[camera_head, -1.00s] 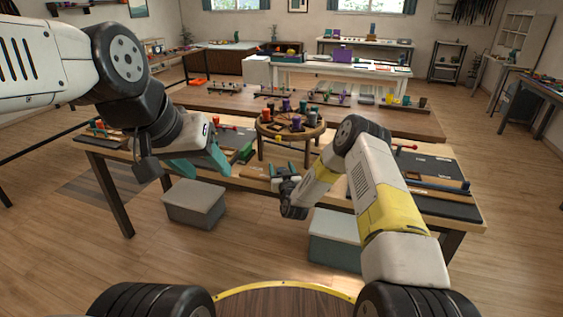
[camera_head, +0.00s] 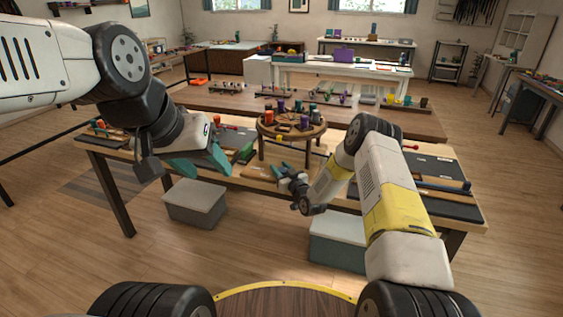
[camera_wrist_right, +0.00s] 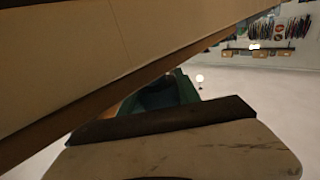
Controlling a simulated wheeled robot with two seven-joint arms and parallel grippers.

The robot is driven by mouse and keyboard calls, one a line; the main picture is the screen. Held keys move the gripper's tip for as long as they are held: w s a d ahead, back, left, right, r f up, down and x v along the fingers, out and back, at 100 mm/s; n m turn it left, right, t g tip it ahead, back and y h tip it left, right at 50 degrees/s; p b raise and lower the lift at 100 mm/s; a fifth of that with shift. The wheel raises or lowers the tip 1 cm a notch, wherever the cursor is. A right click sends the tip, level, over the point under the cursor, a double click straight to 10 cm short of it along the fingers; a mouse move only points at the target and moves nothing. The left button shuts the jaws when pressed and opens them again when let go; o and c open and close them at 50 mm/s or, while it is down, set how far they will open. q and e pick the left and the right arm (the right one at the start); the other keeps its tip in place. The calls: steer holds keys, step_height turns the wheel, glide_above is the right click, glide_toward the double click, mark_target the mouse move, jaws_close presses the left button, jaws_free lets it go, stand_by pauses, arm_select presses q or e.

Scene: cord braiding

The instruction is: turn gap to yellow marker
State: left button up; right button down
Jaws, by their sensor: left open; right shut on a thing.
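The round wooden braiding stand (camera_head: 292,125) stands on legs at the middle of the near table, with several coloured bobbins on its top. A small yellow mark (camera_head: 279,138) shows at its front rim; the gap cannot be told apart at this size. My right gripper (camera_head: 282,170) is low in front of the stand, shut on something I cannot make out. In the right wrist view a green finger (camera_wrist_right: 168,92) shows behind a dark bar and a pale slab. My left gripper (camera_head: 202,165) is open, to the left of the stand over the table's front edge.
The near table (camera_head: 240,178) carries dark mats and tools at both sides. A longer wooden table (camera_head: 220,98) with racks stands behind. Grey lidded boxes (camera_head: 194,202) sit on the floor in front.

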steer(key=c, duration=0.9)
jaws_free()
steer(key=v, duration=0.7)
steer(key=shift+s+d, duration=0.15)
steer(key=shift+s, duration=0.25)
